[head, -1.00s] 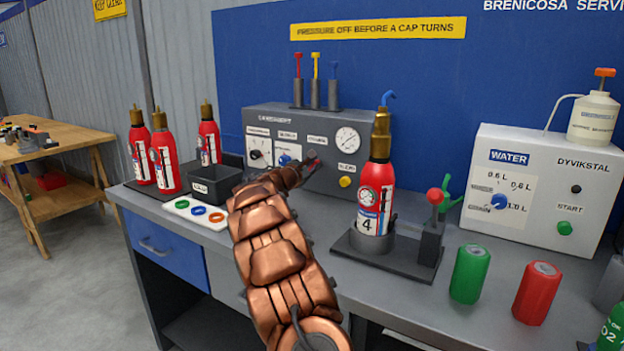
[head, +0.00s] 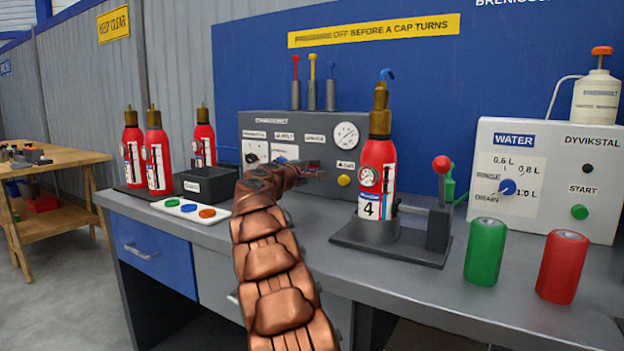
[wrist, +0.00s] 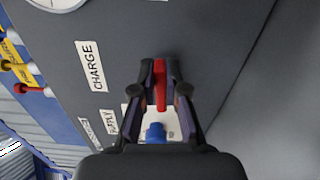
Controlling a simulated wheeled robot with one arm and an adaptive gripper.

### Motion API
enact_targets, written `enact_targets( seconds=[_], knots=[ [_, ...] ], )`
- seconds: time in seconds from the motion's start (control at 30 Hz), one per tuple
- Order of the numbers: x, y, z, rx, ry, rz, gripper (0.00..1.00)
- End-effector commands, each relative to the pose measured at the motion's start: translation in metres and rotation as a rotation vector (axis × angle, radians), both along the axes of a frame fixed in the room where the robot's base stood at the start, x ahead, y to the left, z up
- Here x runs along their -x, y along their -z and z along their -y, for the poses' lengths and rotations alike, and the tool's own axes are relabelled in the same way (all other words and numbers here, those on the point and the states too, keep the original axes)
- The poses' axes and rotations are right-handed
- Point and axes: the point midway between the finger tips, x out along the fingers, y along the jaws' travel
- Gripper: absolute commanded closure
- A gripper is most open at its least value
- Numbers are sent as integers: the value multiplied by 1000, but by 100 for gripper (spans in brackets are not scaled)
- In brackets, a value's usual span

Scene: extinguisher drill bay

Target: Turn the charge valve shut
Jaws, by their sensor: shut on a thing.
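The charge valve shows as a red lever (wrist: 160,85) on the dark grey panel in the wrist view, beside the CHARGE label (wrist: 91,66). The lever lies parallel to the label's line of text. My gripper (wrist: 160,77) is shut on this lever, one finger on each side. In the head view my gripper (head: 314,170) is at the front of the grey panel box (head: 376,133), below the label row and left of the yellow button. My wrist hides part of the panel there, and the valve's base is hidden by the fingers.
A blue knob (wrist: 155,131) on a white plate sits close below the fingers in the wrist view. A red extinguisher (head: 378,165) stands in a holder right of my gripper. Green (head: 486,252) and red (head: 562,267) cylinders stand at the bench front. A black bin (head: 206,186) is left.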

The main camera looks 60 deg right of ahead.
Motion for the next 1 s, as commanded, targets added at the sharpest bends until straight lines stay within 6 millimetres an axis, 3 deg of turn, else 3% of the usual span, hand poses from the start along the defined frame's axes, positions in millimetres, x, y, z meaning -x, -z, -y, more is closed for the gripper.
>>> enact_targets(
  seconds=[0.3,0.8,0.83,1.0],
  knots=[
    [1,2,0,-2,1,105,100],
    [1,1,0,-4,1,123,100],
    [1,1,0,-4,1,123,86],
    [0,1,0,-4,0,122,68]
  ],
)
